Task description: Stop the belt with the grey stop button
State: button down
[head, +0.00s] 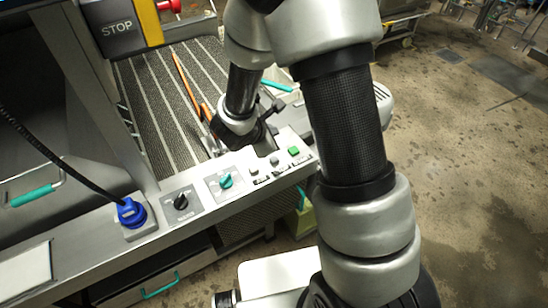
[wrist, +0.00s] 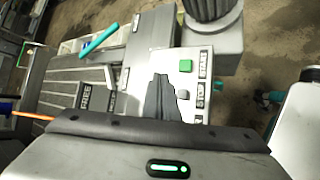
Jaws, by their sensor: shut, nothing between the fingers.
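The control panel (head: 204,196) runs along the front of the belt (head: 150,115). At its right end are a green button (head: 293,150) and two small grey buttons, one in the middle (head: 274,160) and one to its left (head: 254,170). Contact cannot be told. The fingers seem to hide the other grey button there.
An orange rod (head: 187,85) lies on the belt. Open floor (head: 460,150) is to the right.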

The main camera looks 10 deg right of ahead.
jog(key=shift+f, duration=0.15)
jog(key=b, duration=0.6)
send_over(272, 162)
notch_tip(272, 162, down, 8)
jog(key=shift+w+r, duration=0.1)
jog(key=shift+f+b, duration=0.4)
jog(key=shift+b, duration=0.1)
jog(key=shift+f+b, duration=0.15)
jog(key=shift+b, duration=0.15)
dwell(1.0)
jog(key=shift+f+b, duration=0.3)
jog(key=shift+b, duration=0.15)
jog(key=shift+f+b, duration=0.45)
jog(key=shift+b, duration=0.25)
dwell(0.7)
jog(key=shift+r, duration=0.1)
dwell(0.3)
jog(key=shift+r+p, duration=0.45)
jog(key=shift+r, duration=0.35)
